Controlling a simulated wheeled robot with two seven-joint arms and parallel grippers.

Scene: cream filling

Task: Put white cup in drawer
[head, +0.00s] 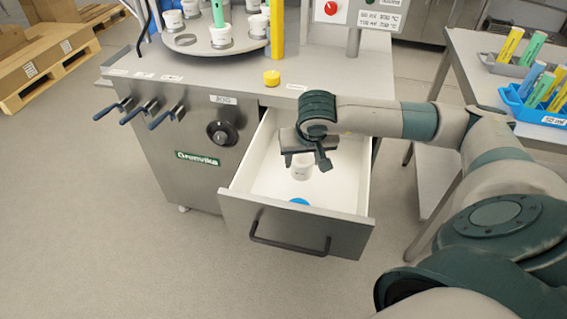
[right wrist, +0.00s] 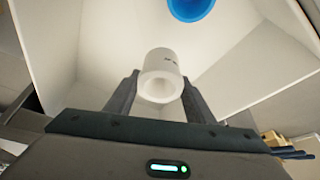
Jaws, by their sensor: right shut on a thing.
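The white cup (head: 301,168) is inside the open drawer (head: 346,212), below my right gripper (head: 304,163). My right gripper is shut on the cup. In the right wrist view the cup (right wrist: 161,77) sits between the two fingers (right wrist: 158,92), with the pale drawer floor behind it. I cannot tell whether the cup touches the drawer floor. The drawer is pulled out from the steel machine, with a dark handle on its front. My left gripper is not in view.
A blue round thing (head: 299,201) lies in the drawer near its front; it also shows in the right wrist view (right wrist: 190,7). A yellow cap (head: 271,78) stands on the counter edge. A turntable (head: 214,42) holds several white cups. A side table with tube trays stands at right.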

